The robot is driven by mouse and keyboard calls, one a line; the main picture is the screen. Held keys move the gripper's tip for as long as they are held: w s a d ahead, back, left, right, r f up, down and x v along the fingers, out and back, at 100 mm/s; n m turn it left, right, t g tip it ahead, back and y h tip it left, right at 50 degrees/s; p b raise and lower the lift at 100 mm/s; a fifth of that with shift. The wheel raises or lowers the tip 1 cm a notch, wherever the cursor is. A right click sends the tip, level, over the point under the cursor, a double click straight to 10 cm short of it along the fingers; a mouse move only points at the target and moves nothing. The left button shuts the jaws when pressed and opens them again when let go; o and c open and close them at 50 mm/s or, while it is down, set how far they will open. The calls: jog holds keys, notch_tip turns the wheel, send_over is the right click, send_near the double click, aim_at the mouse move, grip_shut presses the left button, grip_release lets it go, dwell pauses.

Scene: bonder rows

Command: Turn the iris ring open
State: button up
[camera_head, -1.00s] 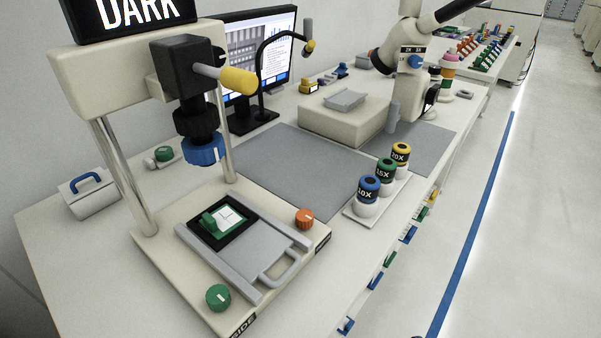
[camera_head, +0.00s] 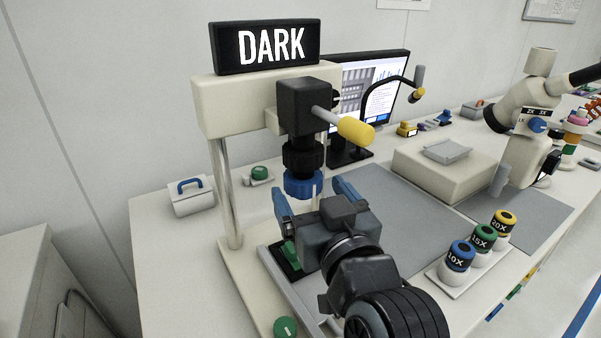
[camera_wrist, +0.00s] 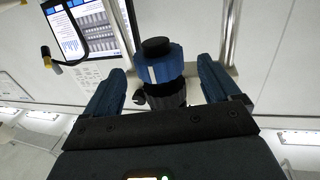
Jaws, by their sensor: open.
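The blue ring (camera_head: 304,184), which I take as the iris ring, sits at the lower end of the black lens barrel (camera_head: 303,155) under a cream stand. In the wrist view the ring (camera_wrist: 172,64) is ribbed and carries a white mark. My gripper (camera_head: 308,188) is open, its blue fingers spread to the left and right of the ring. In the wrist view the gripper (camera_wrist: 162,68) shows gaps between the ring and both fingers. I cannot tell how far the fingertips reach along it.
A lit DARK sign (camera_head: 270,44) tops the stand. A yellow-tipped lever (camera_head: 356,131) sticks out above the ring. A green knob (camera_head: 285,327) is on the base below. Objective lenses (camera_head: 460,256) stand on the right. A monitor (camera_head: 372,95) is behind.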

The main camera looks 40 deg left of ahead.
aim_at(300, 175)
jog(key=x, duration=0.6)
jog(key=shift+w+p, duration=0.1)
jog(key=shift+p, duration=0.3)
jog(key=c, duration=1)
jog(key=shift+o, duration=0.2)
